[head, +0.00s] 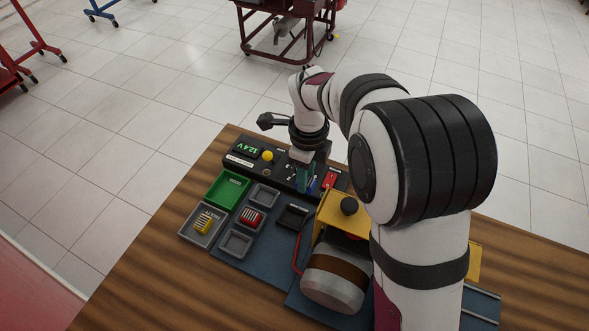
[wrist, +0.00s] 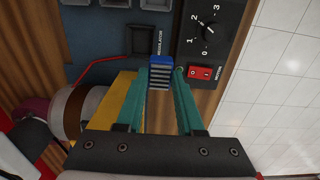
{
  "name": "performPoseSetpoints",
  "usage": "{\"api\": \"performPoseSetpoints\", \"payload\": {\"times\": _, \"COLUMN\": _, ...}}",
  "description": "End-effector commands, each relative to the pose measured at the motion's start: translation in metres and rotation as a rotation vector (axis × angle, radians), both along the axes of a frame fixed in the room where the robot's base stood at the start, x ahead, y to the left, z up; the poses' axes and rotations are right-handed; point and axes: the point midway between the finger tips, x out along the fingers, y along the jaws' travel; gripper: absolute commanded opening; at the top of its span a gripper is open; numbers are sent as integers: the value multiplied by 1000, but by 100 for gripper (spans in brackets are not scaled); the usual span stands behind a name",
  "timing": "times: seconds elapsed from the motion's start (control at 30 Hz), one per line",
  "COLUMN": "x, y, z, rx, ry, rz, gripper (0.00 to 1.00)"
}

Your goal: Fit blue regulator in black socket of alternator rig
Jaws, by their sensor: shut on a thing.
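The blue regulator (wrist: 160,72), a small finned block, is between the teal fingers of my gripper (wrist: 162,84) in the wrist view. My gripper is shut on it. In the head view my gripper (head: 307,180) is in front of the control panel, and a bit of the blue regulator (head: 312,186) shows beside the fingers. The black socket (head: 292,217) lies lower left of the gripper, on the blue-grey base. In the wrist view the socket (wrist: 143,40) is just above the regulator, apart from it, and looks empty.
The black control panel (head: 262,158) has a lit display, a yellow knob, a dial and a red switch (wrist: 200,72). A green tray (head: 228,190) and grey trays holding a yellow block (head: 204,223) and a red block (head: 251,217) stand left. The yellow-bracketed alternator (head: 333,280) is right of the socket.

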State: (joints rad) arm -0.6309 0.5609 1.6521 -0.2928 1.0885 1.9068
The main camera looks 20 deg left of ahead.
Motion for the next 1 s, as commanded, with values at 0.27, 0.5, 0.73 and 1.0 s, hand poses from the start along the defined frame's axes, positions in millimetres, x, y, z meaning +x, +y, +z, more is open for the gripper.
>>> {"api": "performPoseSetpoints", "payload": {"times": 0.27, "x": -40, "y": 13, "z": -32, "rx": 0, "ry": 3, "rz": 0, "gripper": 0}}
{"api": "performPoseSetpoints", "payload": {"times": 0.5, "x": -40, "y": 13, "z": -61, "rx": -1, "ry": 4, "rz": 0, "gripper": 0}}
{"api": "performPoseSetpoints", "payload": {"times": 0.73, "x": -40, "y": 13, "z": -77, "rx": 0, "ry": 3, "rz": -1, "gripper": 0}}
{"api": "performPoseSetpoints", "payload": {"times": 1.0, "x": -40, "y": 13, "z": -78, "rx": 1, "ry": 2, "rz": 0, "gripper": 0}}
